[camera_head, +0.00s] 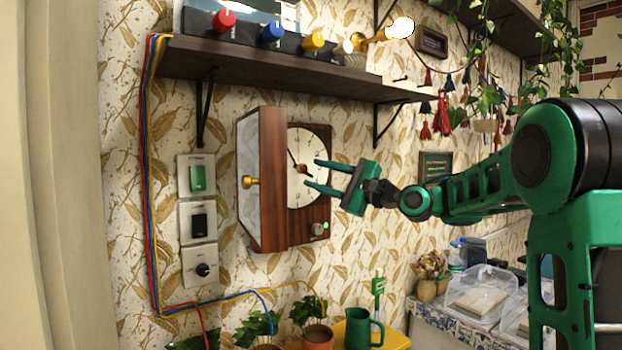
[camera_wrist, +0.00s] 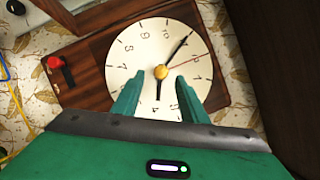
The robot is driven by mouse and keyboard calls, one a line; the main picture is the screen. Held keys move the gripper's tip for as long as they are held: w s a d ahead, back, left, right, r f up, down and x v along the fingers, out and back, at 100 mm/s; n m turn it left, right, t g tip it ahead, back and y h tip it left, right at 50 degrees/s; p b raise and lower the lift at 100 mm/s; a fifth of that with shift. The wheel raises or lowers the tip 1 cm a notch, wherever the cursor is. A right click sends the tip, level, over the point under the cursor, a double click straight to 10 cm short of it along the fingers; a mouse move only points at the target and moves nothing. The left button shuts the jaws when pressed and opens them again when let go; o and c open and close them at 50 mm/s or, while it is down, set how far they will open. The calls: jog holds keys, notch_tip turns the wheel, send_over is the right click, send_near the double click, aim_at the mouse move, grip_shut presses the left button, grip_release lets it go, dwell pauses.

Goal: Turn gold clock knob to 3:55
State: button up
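A wooden wall clock (camera_head: 273,195) with a white round face (camera_head: 308,145) hangs on the wall. A gold knob (camera_wrist: 161,72) sits at the centre of the face in the wrist view. There the face appears rotated; the long black hand points near 11, the short black hand near 4, and a thin red hand also shows. My gripper (camera_head: 312,173) is open and empty in front of the face. In the wrist view its fingers (camera_wrist: 158,86) lie either side of the gold knob, apart from it. Another gold knob (camera_head: 249,182) is on the clock's left side.
A dark shelf (camera_head: 290,78) with coloured knobs runs above the clock. Wall switches (camera_head: 198,220) and cables are to its left. Potted plants (camera_head: 318,335) and a green mug (camera_head: 358,328) stand below.

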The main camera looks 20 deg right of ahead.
jog(key=v, duration=0.7)
jog(key=shift+s+d+f, duration=0.15)
jog(key=shift+s+d, duration=0.1)
jog(key=shift+d, duration=0.1)
jog(key=s+d+f+n+g+h, duration=0.25)
jog(key=s+f+h, duration=0.2)
jog(key=f, duration=0.65)
jog(key=s+d+f+n+g+h, duration=0.1)
jog(key=s+f+n+g+h, duration=0.35)
jog(key=f, duration=0.65)
jog(key=s+d+f+n+g+h, duration=0.1)
jog(key=s+d+f+g, duration=0.1)
jog(key=s, duration=0.9)
jog(key=s+d+f+n+g+h, duration=0.1)
jog(key=s+d+f+g, duration=0.1)
jog(key=s+f+g, duration=0.2)
jog(key=s+d+f+g+h, duration=0.1)
jog(key=s+f, duration=0.6)
jog(key=s, duration=1)
jog(key=shift+s+d+f+n+g, duration=0.3)
jog(key=shift+s+d+n+g, duration=0.1)
jog(key=shift+d+g, duration=0.6)
jog(key=shift+w+a, duration=0.1)
